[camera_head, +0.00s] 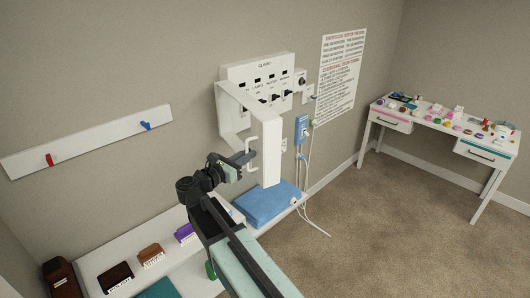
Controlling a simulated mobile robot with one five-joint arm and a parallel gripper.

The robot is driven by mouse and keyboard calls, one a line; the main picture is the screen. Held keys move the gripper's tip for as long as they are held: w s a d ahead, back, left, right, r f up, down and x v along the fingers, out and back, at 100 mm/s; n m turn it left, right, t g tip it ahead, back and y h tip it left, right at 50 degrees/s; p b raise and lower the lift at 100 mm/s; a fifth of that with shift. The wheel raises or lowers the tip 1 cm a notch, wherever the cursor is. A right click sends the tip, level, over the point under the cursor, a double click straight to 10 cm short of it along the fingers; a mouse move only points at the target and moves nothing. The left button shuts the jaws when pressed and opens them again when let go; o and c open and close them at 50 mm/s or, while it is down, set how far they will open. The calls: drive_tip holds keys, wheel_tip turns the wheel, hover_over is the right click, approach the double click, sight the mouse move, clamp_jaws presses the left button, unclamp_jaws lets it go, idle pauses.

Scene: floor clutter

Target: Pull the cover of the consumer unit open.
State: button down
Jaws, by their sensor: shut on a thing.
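The consumer unit (256,74) is a white box on the wall with rows of black switches and small labels. Its white cover (269,128) stands swung out from the unit toward me, and the switches behind it show. A white bar handle (252,154) is on the cover's outer face. My gripper (250,157) is shut on the handle, reaching it from the lower left. The fingertips are small in this view and partly hidden by the handle.
A low white shelf (147,245) below holds a folded blue cloth (265,203) and several small labelled items. A blue device (302,128) with cables hangs right of the unit. A rail with hooks (95,140) is at left. A cluttered desk (441,130) stands far right, with clear carpet before it.

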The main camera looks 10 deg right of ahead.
drive_tip(key=shift+w+a+r+g, duration=0.2)
drive_tip(key=shift+a+g, duration=0.1)
drive_tip(key=shift+a, duration=0.2)
drive_tip(key=shift+d, duration=0.2)
drive_tip(key=c, duration=1.5)
unclamp_jaws()
drive_tip(key=shift+f, duration=0.1)
drive_tip(key=shift+c, duration=0.2)
drive_tip(key=shift+o, duration=0.2)
drive_tip(key=shift+w+f, duration=0.1)
drive_tip(key=shift+s+a, duration=0.15)
drive_tip(key=shift+s, duration=0.05)
drive_tip(key=v, duration=0.7)
drive_tip(key=shift+a, duration=0.25)
